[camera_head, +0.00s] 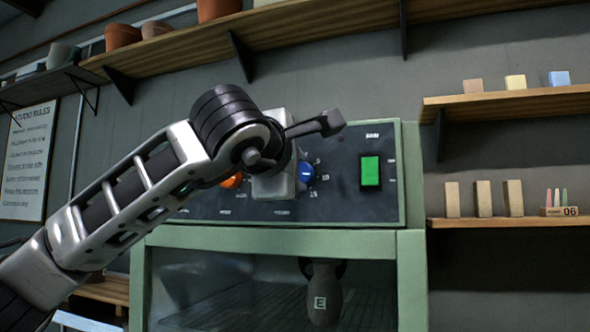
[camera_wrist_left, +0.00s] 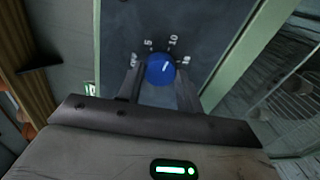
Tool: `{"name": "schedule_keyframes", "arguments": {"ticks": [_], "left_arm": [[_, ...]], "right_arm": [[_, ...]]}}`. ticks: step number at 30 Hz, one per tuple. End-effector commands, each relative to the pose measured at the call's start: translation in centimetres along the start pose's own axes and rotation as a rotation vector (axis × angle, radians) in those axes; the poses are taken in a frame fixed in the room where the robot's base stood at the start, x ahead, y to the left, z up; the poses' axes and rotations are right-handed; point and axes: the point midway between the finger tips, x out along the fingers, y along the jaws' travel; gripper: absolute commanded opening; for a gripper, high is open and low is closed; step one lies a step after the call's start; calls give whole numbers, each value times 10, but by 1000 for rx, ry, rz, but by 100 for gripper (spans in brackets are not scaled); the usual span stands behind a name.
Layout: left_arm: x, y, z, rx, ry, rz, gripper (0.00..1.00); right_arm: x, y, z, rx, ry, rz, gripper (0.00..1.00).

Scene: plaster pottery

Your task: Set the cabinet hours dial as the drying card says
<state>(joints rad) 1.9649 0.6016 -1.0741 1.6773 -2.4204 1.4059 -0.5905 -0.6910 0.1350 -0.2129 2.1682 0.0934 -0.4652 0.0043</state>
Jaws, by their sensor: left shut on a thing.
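The blue dial (camera_head: 307,173) is on the front panel of the green drying cabinet (camera_head: 411,175). In the left wrist view the dial (camera_wrist_left: 160,69) sits between the fingers of my left gripper (camera_wrist_left: 160,86), which is shut on it. Marks around it include 5, 10 and 15. Its white mark tilts to the upper right; the exact value is hard to tell. In the head view my left arm hides part of the panel and the fingertips. I see no readable drying card. My right gripper is not in view.
An orange dial (camera_head: 232,181) is partly behind my left wrist. A lit green main switch (camera_head: 371,171) is right of the blue dial. Below, the cabinet window shows a dark vessel marked E (camera_head: 322,297). Shelves hold pots and blocks. A studio rules sign (camera_head: 29,162) hangs left.

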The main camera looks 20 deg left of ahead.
Motion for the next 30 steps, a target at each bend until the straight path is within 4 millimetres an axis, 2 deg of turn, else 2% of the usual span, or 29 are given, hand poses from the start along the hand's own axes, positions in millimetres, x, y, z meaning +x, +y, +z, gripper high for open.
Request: {"name": "schedule_keyframes", "arguments": {"ticks": [17,18,20,30], "left_arm": [[0,-1,0,36,2,-3,13],[0,-1,0,36,2,-3,41],[0,-1,0,36,2,-2,58],[-3,-1,0,35,2,1,58]], "right_arm": [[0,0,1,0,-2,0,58],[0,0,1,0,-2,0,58],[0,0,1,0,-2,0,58],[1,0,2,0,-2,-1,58]]}}
